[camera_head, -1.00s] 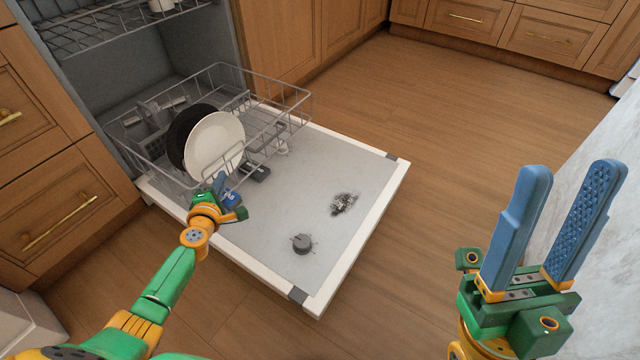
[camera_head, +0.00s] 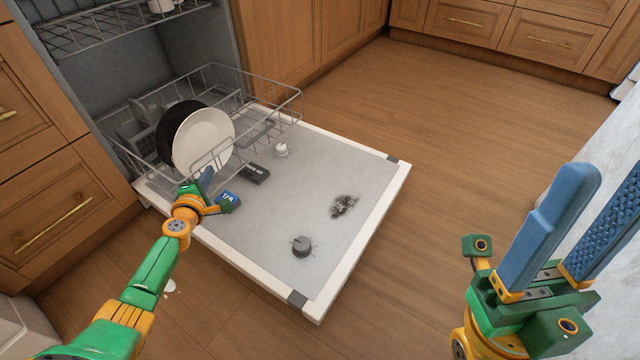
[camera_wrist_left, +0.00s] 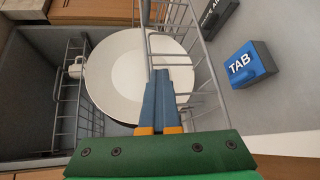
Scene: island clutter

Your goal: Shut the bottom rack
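The bottom rack (camera_head: 270,92) is a grey wire basket, partly inside the dishwasher and partly over its open door (camera_head: 315,220). It holds a white plate (camera_head: 204,140) and a black plate (camera_head: 172,128) behind it. My left gripper (camera_head: 207,180) is at the rack's front, near side. In the left wrist view its blue fingers (camera_wrist_left: 160,98) are together at the rack's wires, in front of the white plate; whether a wire is between them is unclear. My right gripper (camera_head: 590,225) is open and empty at the right, away from the rack.
On the door lie a blue tab box (camera_head: 228,200), a dark box (camera_head: 255,173), a small white item (camera_head: 281,149), a grey round part (camera_head: 301,246) and a dark vent (camera_head: 343,206). The upper rack (camera_head: 105,28) is above. Floor right of the door is clear.

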